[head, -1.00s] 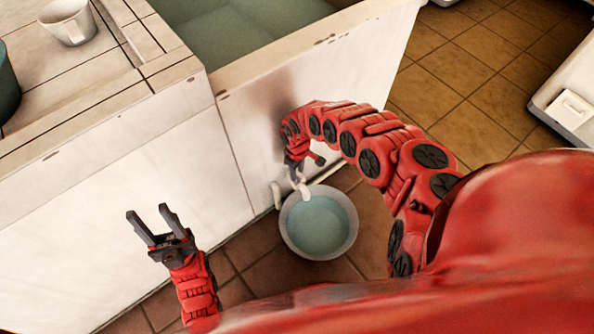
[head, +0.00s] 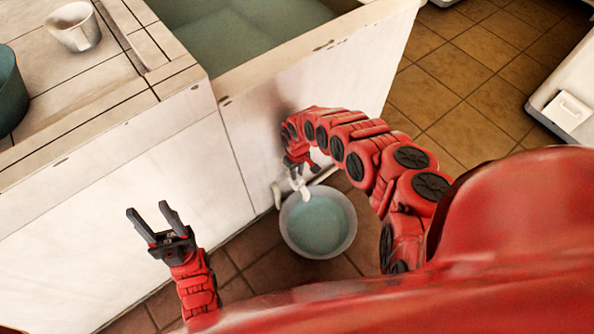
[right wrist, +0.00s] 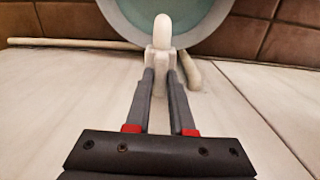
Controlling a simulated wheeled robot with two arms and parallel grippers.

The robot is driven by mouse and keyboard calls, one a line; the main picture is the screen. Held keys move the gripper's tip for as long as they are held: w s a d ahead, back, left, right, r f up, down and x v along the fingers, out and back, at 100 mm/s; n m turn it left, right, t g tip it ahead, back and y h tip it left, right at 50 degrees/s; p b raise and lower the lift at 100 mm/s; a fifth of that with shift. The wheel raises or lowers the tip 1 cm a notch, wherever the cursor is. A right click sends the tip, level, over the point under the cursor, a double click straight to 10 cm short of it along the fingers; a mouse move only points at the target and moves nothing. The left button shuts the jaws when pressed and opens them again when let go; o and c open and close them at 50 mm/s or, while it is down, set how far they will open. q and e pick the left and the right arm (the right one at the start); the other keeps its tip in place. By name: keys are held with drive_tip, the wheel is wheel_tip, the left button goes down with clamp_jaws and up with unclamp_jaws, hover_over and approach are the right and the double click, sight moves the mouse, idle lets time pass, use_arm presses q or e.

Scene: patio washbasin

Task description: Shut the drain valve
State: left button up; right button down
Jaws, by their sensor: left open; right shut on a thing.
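The drain valve (head: 303,190) is a small white fitting low on the front of the white washbasin (head: 262,130), above a bucket (head: 348,240) of water. My right gripper (head: 296,168) reaches down to it along the basin wall. In the right wrist view, the fingers (right wrist: 160,75) are shut on the valve's white body (right wrist: 162,32), which stands out over the bucket rim. The fingertips partly hide the valve, and I cannot tell its handle's position or whether water runs. My left gripper (head: 153,223) is open and empty, left of the bucket in front of the basin.
The basin (head: 335,38) holds water. A whitish cup (head: 72,27) and a dark teal pot (head: 10,90) stand on the counter at left. A pale pipe (right wrist: 75,43) runs along the wall's foot.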

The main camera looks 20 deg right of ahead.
drive_tip(key=c, duration=0.8)
unclamp_jaws()
wheel_tip(320, 180, up, 17)
drive_tip(key=p, duration=0.7)
drive_tip(key=shift+r, duration=0.2)
